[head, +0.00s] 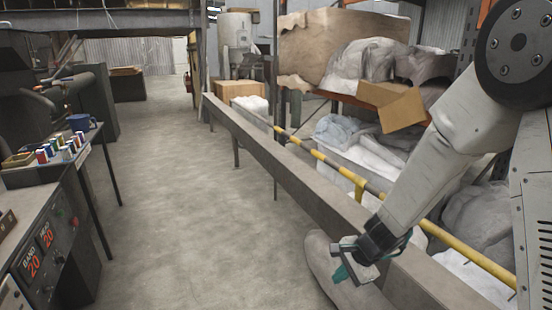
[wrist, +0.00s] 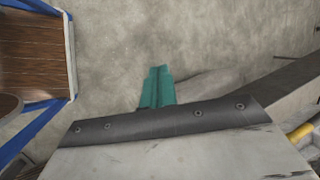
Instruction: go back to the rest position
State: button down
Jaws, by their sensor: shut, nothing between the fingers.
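My gripper (head: 341,274) hangs at the lower right of the head view, at the end of my pale arm. Its teal fingers point down and are empty. In the wrist view the teal fingers (wrist: 157,72) lie close together over the grey floor. The gripper is shut and touches nothing that I can see. In the head view it is in front of the long grey beam.
The long grey beam (head: 300,174) and a yellow rail (head: 325,162) run along the right, beside bagged material. A bench (head: 50,172) with small coloured spools and a blue mug (head: 79,122) stands left. The concrete floor (head: 180,190) between is clear.

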jog(key=s+r+n+g, duration=0.3)
jog(key=s+r+n, duration=0.6)
jog(key=s+r, duration=0.45)
jog(key=s+d+r+n+t+h, duration=0.1)
jog(key=s+d+r+n+h, duration=0.1)
jog(key=s+d+r, duration=0.2)
jog(key=s+d+r+n+h, duration=0.2)
jog(key=s+d+r, duration=0.3)
jog(key=s+r, duration=0.3)
jog(key=shift+s+d+t, duration=0.25)
jog(key=shift+s+t, duration=0.15)
jog(key=shift+s, duration=0.75)
jog(key=shift+d, duration=0.15)
